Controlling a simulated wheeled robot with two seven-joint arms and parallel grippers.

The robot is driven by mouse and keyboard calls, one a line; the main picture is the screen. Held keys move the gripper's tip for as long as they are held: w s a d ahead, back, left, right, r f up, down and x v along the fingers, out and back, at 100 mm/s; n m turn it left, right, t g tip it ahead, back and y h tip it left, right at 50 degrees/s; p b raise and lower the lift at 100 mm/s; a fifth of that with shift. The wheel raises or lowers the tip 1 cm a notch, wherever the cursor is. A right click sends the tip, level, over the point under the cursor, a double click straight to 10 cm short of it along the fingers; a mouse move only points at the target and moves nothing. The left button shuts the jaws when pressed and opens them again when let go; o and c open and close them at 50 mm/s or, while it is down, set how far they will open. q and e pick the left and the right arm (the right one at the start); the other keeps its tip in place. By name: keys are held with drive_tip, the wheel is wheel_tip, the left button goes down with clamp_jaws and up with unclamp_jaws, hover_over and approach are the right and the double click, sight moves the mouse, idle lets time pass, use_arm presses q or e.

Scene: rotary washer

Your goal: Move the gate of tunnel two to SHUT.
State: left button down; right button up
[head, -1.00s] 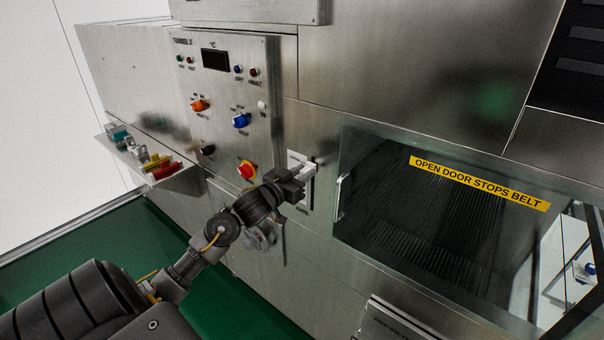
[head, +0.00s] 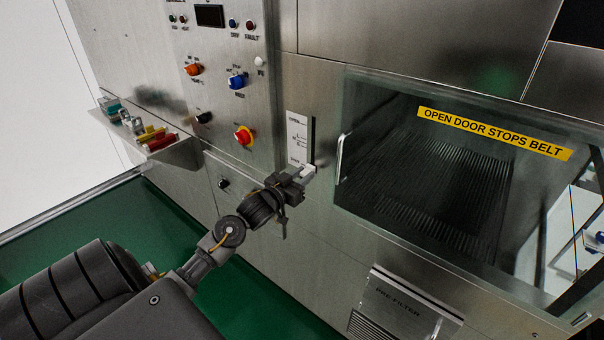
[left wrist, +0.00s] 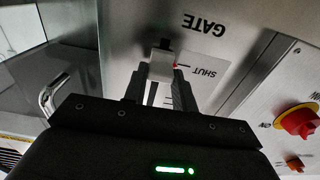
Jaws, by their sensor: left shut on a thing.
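The gate panel of tunnel two is a pale label plate (head: 296,132) beside a dark vertical slot (head: 312,137) in the steel wall. The light grey gate handle (head: 309,170) sits at the lower end of the slot. My left gripper (head: 299,177) is shut on this handle. In the left wrist view, which is upside down, the fingers (left wrist: 160,72) hold the handle (left wrist: 161,60). A small red pointer on it lies beside the word SHUT (left wrist: 205,72), near the word GATE. My right gripper is not in view.
A control panel (head: 215,75) with an orange knob (head: 193,69), a blue knob (head: 237,82) and a red-yellow knob (head: 243,135) is up and left. A glass door with a bar handle (head: 342,158) is close on the right. A shelf (head: 180,147) holds small items at left.

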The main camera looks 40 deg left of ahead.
use_arm(q)
drive_tip(key=shift+d+f, duration=0.1)
drive_tip(key=shift+f, duration=0.2)
drive_tip(key=c, duration=1.1)
unclamp_jaws()
drive_tip(key=shift+s, duration=0.1)
drive_tip(key=s+b, duration=0.2)
drive_tip(key=s, duration=0.8)
drive_tip(key=shift+s, duration=0.35)
